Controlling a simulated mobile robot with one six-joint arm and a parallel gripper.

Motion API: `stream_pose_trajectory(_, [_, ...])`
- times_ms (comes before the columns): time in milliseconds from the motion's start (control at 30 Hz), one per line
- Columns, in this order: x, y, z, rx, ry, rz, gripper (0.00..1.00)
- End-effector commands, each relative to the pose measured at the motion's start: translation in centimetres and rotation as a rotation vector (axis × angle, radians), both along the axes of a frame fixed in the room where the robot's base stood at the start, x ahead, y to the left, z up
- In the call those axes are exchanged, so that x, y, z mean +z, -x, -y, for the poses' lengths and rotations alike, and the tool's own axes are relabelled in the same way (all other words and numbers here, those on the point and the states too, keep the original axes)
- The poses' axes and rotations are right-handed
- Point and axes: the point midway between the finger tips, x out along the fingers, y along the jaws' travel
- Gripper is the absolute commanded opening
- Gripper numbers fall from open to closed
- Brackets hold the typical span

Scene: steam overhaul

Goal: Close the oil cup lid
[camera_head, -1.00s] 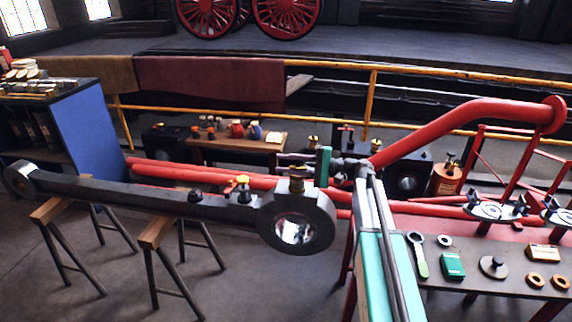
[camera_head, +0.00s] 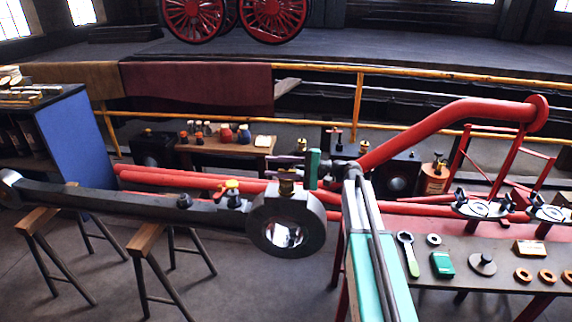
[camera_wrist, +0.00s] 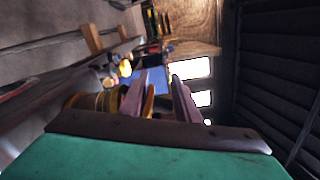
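The brass oil cup (camera_head: 287,188) stands on top of the round big end of the long dark rod (camera_head: 130,199). My gripper (camera_head: 274,166), with pinkish fingers and a green palm, is just above the cup and points left. In the wrist view the fingers of my gripper (camera_wrist: 161,76) are apart. The brass cup (camera_wrist: 88,101) is beside the left finger there. A gold rounded edge (camera_wrist: 149,102), possibly the lid, shows between the fingers, closer to the left one. The fingers partly hide it, so its angle and any contact are unclear.
Trestles (camera_head: 150,238) carry the rod. Red pipes (camera_head: 190,176) run behind it. A bench (camera_head: 460,268) with tools and rings is at the right. The air left of my gripper is clear.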

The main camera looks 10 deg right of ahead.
Motion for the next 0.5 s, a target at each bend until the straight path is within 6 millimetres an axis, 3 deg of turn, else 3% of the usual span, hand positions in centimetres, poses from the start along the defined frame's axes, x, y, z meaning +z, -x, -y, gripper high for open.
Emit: stream_pose_trajectory(500, [0.62, -0.61, 0.18, 0.004, -0.053, -0.182, 0.38])
